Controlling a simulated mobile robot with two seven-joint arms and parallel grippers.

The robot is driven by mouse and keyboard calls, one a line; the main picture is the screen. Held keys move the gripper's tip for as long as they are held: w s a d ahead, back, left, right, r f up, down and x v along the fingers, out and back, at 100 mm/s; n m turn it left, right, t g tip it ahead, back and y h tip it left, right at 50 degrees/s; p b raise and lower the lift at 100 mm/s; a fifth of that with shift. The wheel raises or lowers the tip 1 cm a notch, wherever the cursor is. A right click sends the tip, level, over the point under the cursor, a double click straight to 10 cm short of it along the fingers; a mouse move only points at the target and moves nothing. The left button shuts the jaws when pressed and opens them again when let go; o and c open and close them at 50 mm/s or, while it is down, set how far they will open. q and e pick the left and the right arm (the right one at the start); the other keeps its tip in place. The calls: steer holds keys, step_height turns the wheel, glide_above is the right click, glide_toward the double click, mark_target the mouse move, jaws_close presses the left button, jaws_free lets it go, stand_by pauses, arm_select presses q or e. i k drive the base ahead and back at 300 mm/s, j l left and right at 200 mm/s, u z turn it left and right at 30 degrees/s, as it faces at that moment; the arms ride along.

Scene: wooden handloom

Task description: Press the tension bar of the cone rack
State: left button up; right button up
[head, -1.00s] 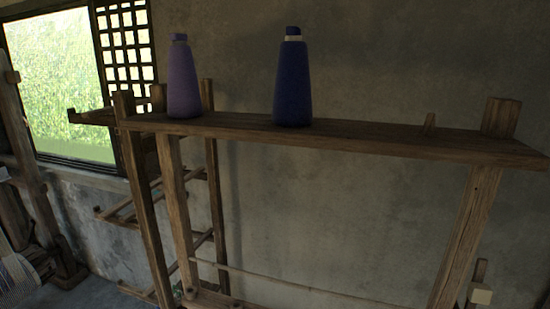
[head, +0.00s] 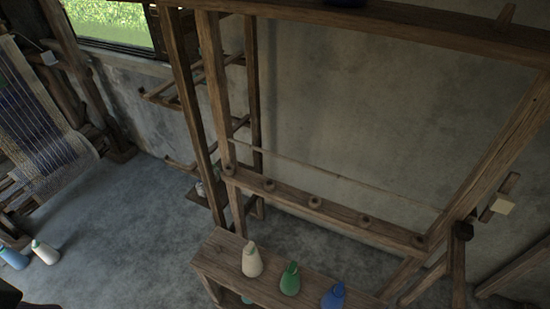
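The cone rack (head: 290,208) is a tall wooden frame. Its top shelf (head: 400,20) crosses the upper edge of the head view, and its lower rail carries several round pegs. A thin bar (head: 330,172) runs across the frame just above that rail; it looks like the tension bar, but I cannot be sure. A short wooden arm with a pale block (head: 502,206) sticks out at the rack's right side. Neither of my grippers shows in this view, and nothing is seen touching the bar.
A low wooden bench (head: 225,258) in front of the rack holds a cream cone (head: 252,260), a green cone (head: 289,279) and a blue cone (head: 333,296). A loom with woven cloth (head: 45,125) stands at left, with cones on the floor near it. The floor between is clear.

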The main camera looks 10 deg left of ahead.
mark_target(459, 293)
steer(key=k+j+z, duration=0.1)
steer(key=i+l+u, duration=0.15)
steer(key=z, duration=1.3)
steer(key=l+z, duration=0.2)
steer(key=l, duration=0.4)
steer(key=i+l+z, duration=0.2)
steer(key=l, duration=0.35)
steer(key=k, duration=0.1)
